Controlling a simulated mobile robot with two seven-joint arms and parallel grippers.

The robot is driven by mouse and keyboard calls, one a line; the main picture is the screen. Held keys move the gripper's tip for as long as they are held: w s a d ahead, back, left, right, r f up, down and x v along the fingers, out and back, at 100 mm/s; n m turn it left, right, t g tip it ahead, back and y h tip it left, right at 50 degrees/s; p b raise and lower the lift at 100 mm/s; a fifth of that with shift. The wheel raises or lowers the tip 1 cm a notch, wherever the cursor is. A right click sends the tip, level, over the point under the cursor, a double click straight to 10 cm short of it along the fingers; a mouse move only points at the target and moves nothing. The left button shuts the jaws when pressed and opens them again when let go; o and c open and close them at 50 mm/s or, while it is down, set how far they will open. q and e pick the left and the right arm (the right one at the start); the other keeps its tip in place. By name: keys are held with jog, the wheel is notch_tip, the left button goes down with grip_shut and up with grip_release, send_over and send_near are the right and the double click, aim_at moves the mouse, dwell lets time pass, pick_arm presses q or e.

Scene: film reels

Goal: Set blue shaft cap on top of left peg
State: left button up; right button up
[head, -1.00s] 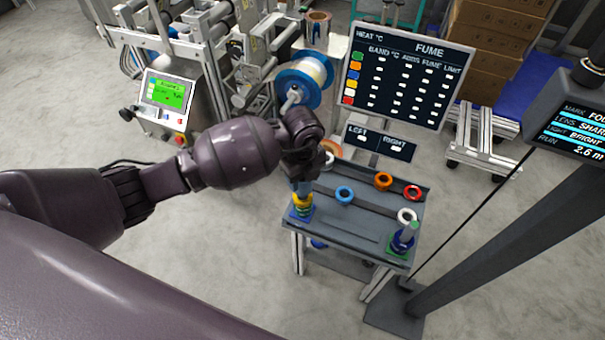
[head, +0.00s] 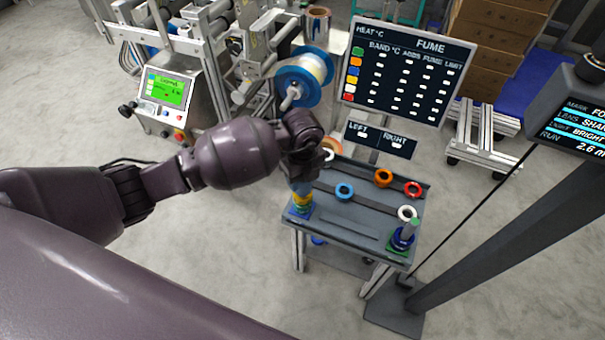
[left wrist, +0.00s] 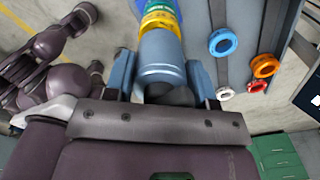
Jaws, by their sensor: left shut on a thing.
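My left gripper (left wrist: 162,80) is shut on the blue shaft cap (left wrist: 162,55), a light blue cylinder between the two fingers. In the head view the left gripper (head: 301,180) is over the left peg at the table's left front corner. The left peg's shaft is hidden by the cap and the stacked rings. A yellow ring (left wrist: 161,22) lies directly beyond the cap, with green and blue below it. The cap lines up with this stack and appears to meet it; I cannot tell whether it is fully seated. My right gripper is not in view.
The right peg (head: 411,228) stands at the table's right front with a blue ring and green base. Loose blue (head: 344,190), orange (head: 383,178), red (head: 413,189) and white (head: 407,213) rings lie on the grey table (head: 345,232). A sign board (head: 408,75) stands behind.

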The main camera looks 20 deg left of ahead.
pick_arm(q)
jog(key=shift+f, duration=0.35)
jog(key=shift+f, duration=0.35)
dwell(0.6)
jog(key=o, duration=1.1)
jog(key=shift+r, duration=0.1)
notch_tip(320, 180, up, 9)
jog(key=p, duration=0.3)
jog(key=shift+r, duration=0.85)
